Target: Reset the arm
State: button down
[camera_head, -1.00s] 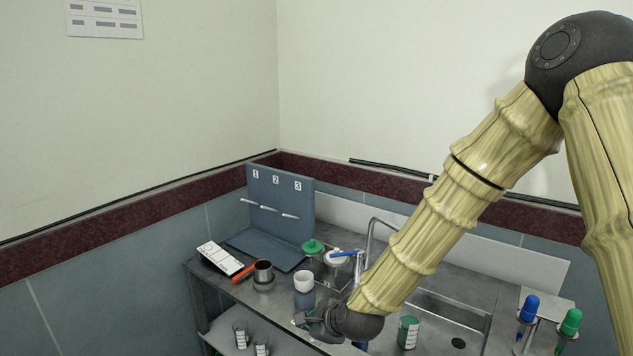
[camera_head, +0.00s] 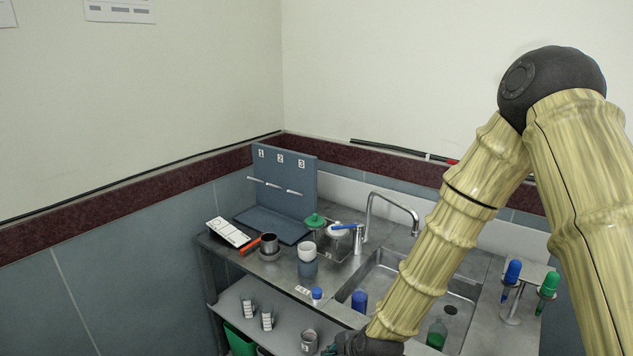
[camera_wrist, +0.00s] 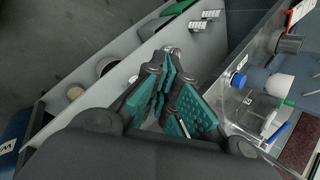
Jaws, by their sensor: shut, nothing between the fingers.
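My arm (camera_head: 440,235) comes in from the right side of the head view and reaches down and left across the sink. My gripper (camera_wrist: 170,100) is shut and empty, its teal-padded fingers showing in the middle of the wrist view. The fingertips are cut off there. My gripper appears apart from the things on the counter.
The counter holds a numbered blue-grey stand (camera_head: 287,185), a dark metal cup (camera_head: 269,245), a white-topped cup (camera_head: 307,258) and a blue-capped bottle (camera_head: 317,295). The sink (camera_head: 375,275) has a tap (camera_head: 395,200). Coloured-top tools (camera_head: 513,272) stand at right. A lower shelf (camera_head: 285,320) holds small containers.

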jog(key=s+d+f+n+g+h, duration=0.1)
jog(key=s+d+f+n, duration=0.4)
jog(key=s, duration=0.5)
jog(key=s+d+f+n+g+h, duration=0.1)
jog(key=s+d+f+n+g, duration=0.2)
jog(key=s+d+f+n, duration=0.2)
jog(key=s+d+f+n+g+h, duration=0.2)
jog(key=s+d+f+n, duration=0.3)
jog(key=s, duration=1.2)
jog(key=d+f, duration=0.3)
jog(key=f, duration=0.3)
jog(key=shift+d+f+n, duration=0.25)
jog(key=shift+f+n, duration=0.05)
